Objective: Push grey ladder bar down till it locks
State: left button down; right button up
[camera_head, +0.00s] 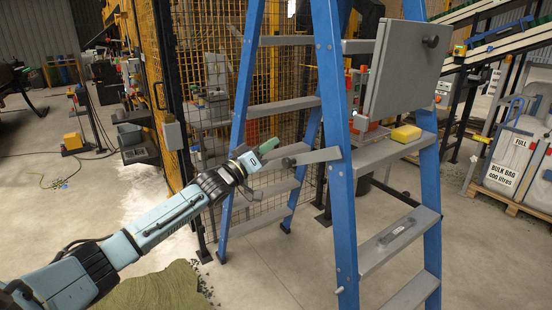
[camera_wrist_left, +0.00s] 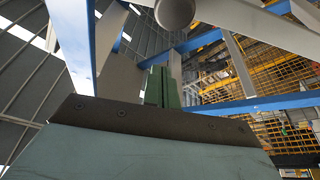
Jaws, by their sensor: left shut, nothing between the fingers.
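A blue stepladder (camera_head: 335,120) with grey steps stands open in the head view. The grey ladder bar (camera_head: 316,156) is a flat piece at the near blue rail, pointing left with a slight tilt. A dark round knob (camera_head: 288,162) sits near its left end. My left gripper (camera_head: 266,147), with green fingers, is shut and empty just left of and slightly above that knob. I cannot tell whether it touches the bar. In the left wrist view the shut green fingers (camera_wrist_left: 163,87) point up between blue rails, with a round grey knob (camera_wrist_left: 175,12) beyond them. My right gripper is out of view.
A grey panel (camera_head: 400,75) stands upright on the ladder's top right. A yellow block (camera_head: 406,133) lies on a step, and a small grey item (camera_head: 397,231) on a lower one. A yellow mesh fence (camera_head: 290,80) is behind. Open floor (camera_head: 240,275) lies in front.

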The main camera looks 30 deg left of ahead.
pick_arm(q)
jog(key=shift+w+d+f, duration=0.1)
jog(key=shift+d+f, duration=0.45)
jog(key=shift+f, duration=0.25)
jog(key=shift+d+f, duration=0.5)
jog(key=shift+f, duration=0.3)
